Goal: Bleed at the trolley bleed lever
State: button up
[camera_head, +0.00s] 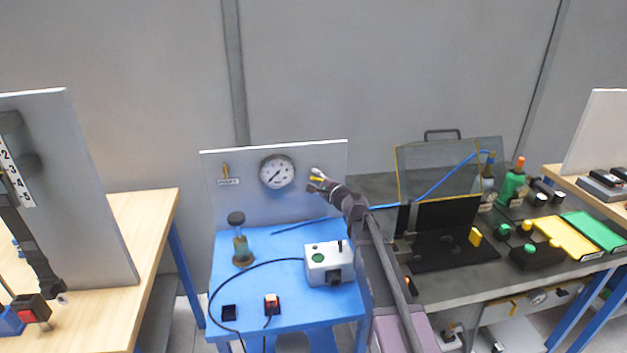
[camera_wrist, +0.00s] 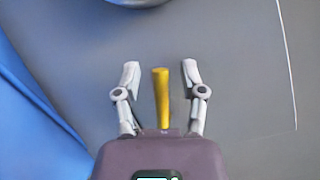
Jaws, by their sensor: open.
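The blue trolley (camera_head: 228,262) carries an upright grey panel (camera_head: 222,203) with a round gauge (camera_head: 277,172). A yellow lever (camera_wrist: 162,100) shows in the wrist view between the two fingers of my gripper (camera_wrist: 160,68), with a gap on each side. My gripper (camera_head: 317,181) is open at the panel's right part, to the right of the gauge; a bit of yellow shows at its fingers in the head view. The lever's lower end is hidden behind my gripper body. No label by this lever is legible. The gauge's edge (camera_wrist: 140,2) shows at the top of the wrist view.
A small orange fitting (camera_head: 225,170) with a label sits on the panel's left. On the trolley stand a brass-coloured valve (camera_head: 241,250) and a white box (camera_head: 330,262) with a black cable. A dark bench (camera_head: 470,275) stands right, a wooden table (camera_head: 110,310) left.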

jog(key=shift+w, duration=0.1)
grip_shut()
jog(key=shift+a, duration=0.1)
dwell(0.3)
jog(key=shift+a+f+n+g+h+p, duration=0.15)
jog(key=shift+f+n+g+h+p, duration=0.2)
jog(key=shift+n, duration=0.65)
jog(key=shift+f+n+g+h+p, duration=0.35)
jog(key=shift+f+n+h, duration=0.3)
jog(key=shift+n, duration=0.35)
grip_release()
jog(key=shift+f, duration=0.1)
